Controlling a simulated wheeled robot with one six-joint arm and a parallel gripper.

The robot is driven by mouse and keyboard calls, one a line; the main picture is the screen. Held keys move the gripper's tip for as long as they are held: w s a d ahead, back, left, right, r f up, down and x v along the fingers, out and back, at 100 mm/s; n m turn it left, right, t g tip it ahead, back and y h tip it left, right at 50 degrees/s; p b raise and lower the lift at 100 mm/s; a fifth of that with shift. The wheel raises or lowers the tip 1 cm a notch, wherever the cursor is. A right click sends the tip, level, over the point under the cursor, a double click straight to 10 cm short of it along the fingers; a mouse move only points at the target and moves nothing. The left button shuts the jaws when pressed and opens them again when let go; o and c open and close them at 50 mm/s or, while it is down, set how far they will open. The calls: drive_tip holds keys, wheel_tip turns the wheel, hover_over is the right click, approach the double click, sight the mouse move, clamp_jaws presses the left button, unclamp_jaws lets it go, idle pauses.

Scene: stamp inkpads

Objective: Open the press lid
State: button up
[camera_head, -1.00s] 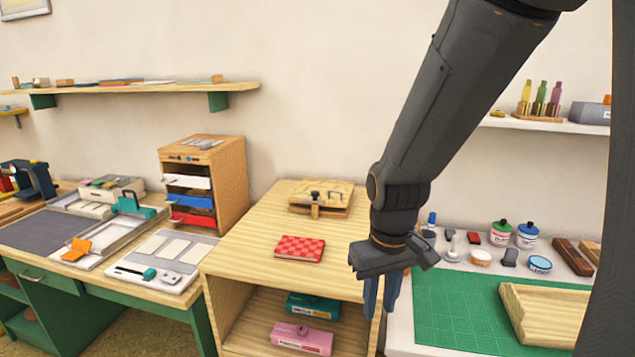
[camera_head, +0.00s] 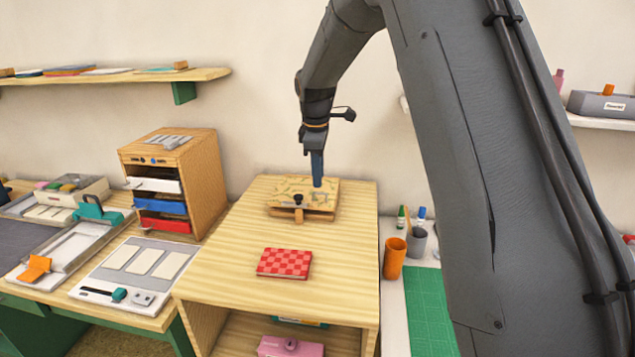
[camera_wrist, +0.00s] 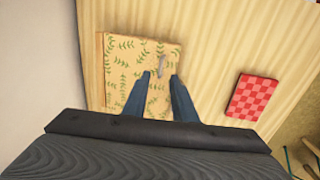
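The press (camera_head: 290,196) is a flat wooden block near the back of the cabinet top, its lid lying closed. In the wrist view the lid (camera_wrist: 122,85) is pale with green leaf sprigs. My gripper (camera_head: 317,185) points down over the right part of the lid. In the wrist view its two blue fingers (camera_wrist: 162,78) are apart, with nothing between them, close to the grey piece. I cannot tell whether the fingertips touch the lid.
A red checkered pad (camera_head: 284,263) lies in front of the press on the wooden cabinet top (camera_head: 215,283); it also shows in the wrist view (camera_wrist: 252,97). A small drawer unit (camera_head: 203,185) stands to the left. The wall is close behind. An orange cup (camera_head: 394,258) stands to the right.

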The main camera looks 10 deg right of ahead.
drive_tip(key=p, duration=0.1)
hover_over(318, 202)
drive_tip(key=shift+f, duration=2.15)
drive_tip(key=shift+c, duration=0.3)
clamp_jaws()
